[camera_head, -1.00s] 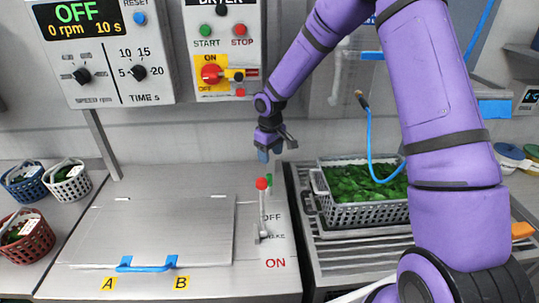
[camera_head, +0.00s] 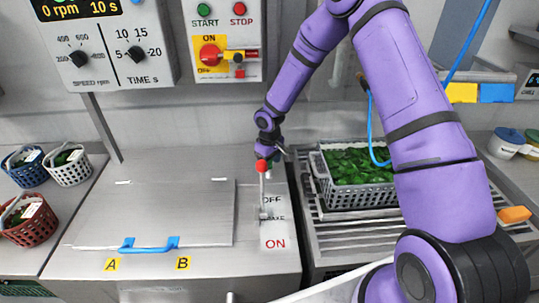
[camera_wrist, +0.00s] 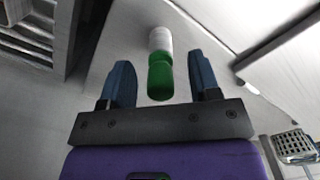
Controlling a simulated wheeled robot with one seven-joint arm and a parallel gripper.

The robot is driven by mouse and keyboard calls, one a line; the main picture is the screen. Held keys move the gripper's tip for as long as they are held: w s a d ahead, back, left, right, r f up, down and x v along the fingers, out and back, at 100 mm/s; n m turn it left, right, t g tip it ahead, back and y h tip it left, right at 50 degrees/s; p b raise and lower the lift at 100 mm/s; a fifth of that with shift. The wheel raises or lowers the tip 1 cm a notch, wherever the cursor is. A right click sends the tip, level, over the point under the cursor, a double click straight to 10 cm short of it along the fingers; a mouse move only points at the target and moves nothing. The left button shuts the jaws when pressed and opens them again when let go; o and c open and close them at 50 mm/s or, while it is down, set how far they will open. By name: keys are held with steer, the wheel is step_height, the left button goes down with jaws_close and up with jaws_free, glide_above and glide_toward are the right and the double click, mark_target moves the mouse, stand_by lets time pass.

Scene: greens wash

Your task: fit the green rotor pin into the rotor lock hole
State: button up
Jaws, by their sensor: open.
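The green rotor pin (camera_wrist: 160,78) stands between my gripper's fingers in the wrist view, with a green end nearer the camera and a pale cylinder at its far end. My gripper (camera_wrist: 160,84) is open, with one blue fingertip on each side and visible gaps to the pin. In the head view my gripper (camera_head: 266,155) is low over the counter, just behind the red-knobbed brake lever (camera_head: 262,185). The knob and gripper hide most of the pin there. I cannot make out the rotor lock hole in either view.
A closed metal lid (camera_head: 155,215) with a blue handle (camera_head: 148,244) lies left of the lever. A basket of greens (camera_head: 360,197) stands on the rack at right. Small baskets (camera_head: 30,222) sit at far left. The dryer control panel (camera_head: 225,40) hangs behind.

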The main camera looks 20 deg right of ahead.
steer(key=shift+f, duration=0.2)
steer(key=c, duration=1)
steer(key=shift+c, duration=0.2)
steer(key=shift+r, duration=0.2)
steer(key=shift+r, duration=3.25)
steer(key=shift+r, duration=0.15)
step_height(320, 180, up, 8)
steer(key=shift+r, duration=0.15)
